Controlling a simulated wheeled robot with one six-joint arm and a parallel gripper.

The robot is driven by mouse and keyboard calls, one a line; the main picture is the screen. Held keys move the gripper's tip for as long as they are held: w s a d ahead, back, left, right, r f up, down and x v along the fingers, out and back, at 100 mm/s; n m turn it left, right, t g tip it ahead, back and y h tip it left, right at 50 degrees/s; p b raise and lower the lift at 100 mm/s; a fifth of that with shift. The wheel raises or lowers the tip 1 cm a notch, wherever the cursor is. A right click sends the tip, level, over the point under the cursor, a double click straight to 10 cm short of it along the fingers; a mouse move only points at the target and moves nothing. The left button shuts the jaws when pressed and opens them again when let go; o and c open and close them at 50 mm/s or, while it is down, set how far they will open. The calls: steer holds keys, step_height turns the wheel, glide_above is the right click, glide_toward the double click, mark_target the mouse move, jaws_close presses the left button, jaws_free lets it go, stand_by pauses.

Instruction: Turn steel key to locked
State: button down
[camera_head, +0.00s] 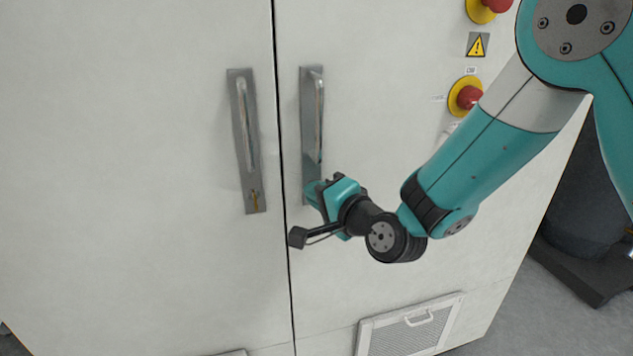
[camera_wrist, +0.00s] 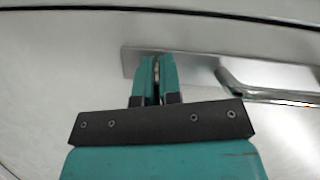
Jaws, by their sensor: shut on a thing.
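My gripper (camera_head: 312,192) is at the lower end of the right door's metal handle plate (camera_head: 306,130). In the wrist view its two teal fingers (camera_wrist: 155,68) are shut on a thin steel key (camera_wrist: 156,71), which shows as a narrow silvery sliver between them. The fingertips reach over the end of the plate, which also shows in the wrist view (camera_wrist: 200,72). The key's turn angle and the lock behind it are hidden by the fingers. In the head view my gripper covers the key.
The right bar handle (camera_head: 319,110) stands out close above my gripper. Red emergency buttons (camera_head: 469,97) are at upper right, a vent grille (camera_head: 408,330) below.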

steer(key=n+p, duration=0.1)
steer(key=p, duration=0.1)
steer(key=n+h+p, duration=0.1)
steer(key=n+p, duration=0.1)
steer(key=shift+r+g, duration=0.3)
steer(key=shift+g, duration=0.1)
steer(key=shift+a+f+n+h+p, duration=0.1)
steer(key=shift+f+n+h+p, duration=0.15)
steer(key=shift+n+h+p, duration=0.5)
steer(key=n+h+b, duration=0.1)
steer(key=n+b, duration=0.1)
steer(key=n+h+b, duration=0.1)
steer(key=shift+f+n+b, duration=0.2)
steer(key=shift+n+b, duration=0.15)
steer(key=shift+b, duration=0.05)
steer(key=shift+n+h+b, duration=1.15)
steer(key=shift+n+b, duration=0.25)
steer(key=shift+n, duration=0.1)
steer(key=shift+r, duration=0.1)
steer(key=c, duration=1.3)
jaws_free()
